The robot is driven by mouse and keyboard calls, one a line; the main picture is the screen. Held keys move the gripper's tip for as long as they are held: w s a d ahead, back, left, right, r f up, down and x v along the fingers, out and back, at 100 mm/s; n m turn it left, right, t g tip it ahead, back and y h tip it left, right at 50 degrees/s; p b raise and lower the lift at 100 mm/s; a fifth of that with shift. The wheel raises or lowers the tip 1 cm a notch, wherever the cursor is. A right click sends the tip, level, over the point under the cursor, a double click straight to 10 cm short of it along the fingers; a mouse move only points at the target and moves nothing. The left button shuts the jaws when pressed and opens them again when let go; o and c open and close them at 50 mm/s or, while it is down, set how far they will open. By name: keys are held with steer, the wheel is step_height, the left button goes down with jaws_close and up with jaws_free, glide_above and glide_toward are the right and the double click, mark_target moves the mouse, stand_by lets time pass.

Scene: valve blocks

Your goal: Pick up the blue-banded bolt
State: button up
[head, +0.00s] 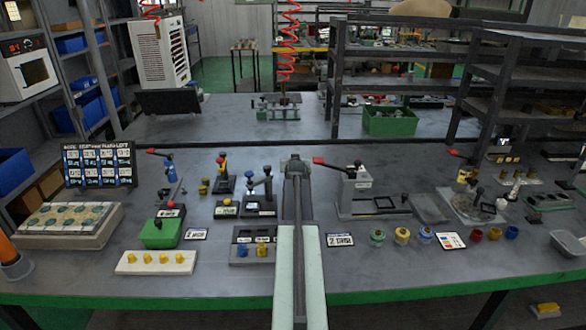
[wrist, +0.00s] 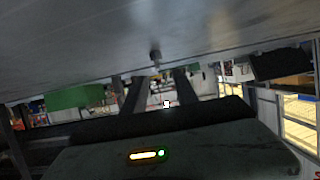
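A small round piece with a blue band (head: 426,235) stands on the workbench right of my arm, beside a yellow-banded piece (head: 401,235) and a green-banded piece (head: 377,237). It looks like the blue-banded bolt, but it is too small to be sure. My gripper (head: 295,163) is at the end of my arm, over the middle of the bench, left of and beyond these pieces. In the wrist view my gripper (wrist: 157,80) shows two dark fingers apart with nothing clearly held between them. The blue-banded piece cannot be made out in the wrist view.
Red (head: 477,234), yellow (head: 494,233) and blue (head: 512,232) cups stand farther right, near a grey bowl (head: 568,245). A red-handled valve block (head: 355,190) stands right of my gripper. A white tray with yellow pegs (head: 155,263) lies front left.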

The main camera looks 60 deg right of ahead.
steer(key=b+x, duration=0.2)
steer(key=x, duration=0.3)
steer(key=shift+d+f, duration=0.25)
steer(key=shift+f, duration=0.05)
steer(key=shift+a+r, duration=0.1)
jaws_close()
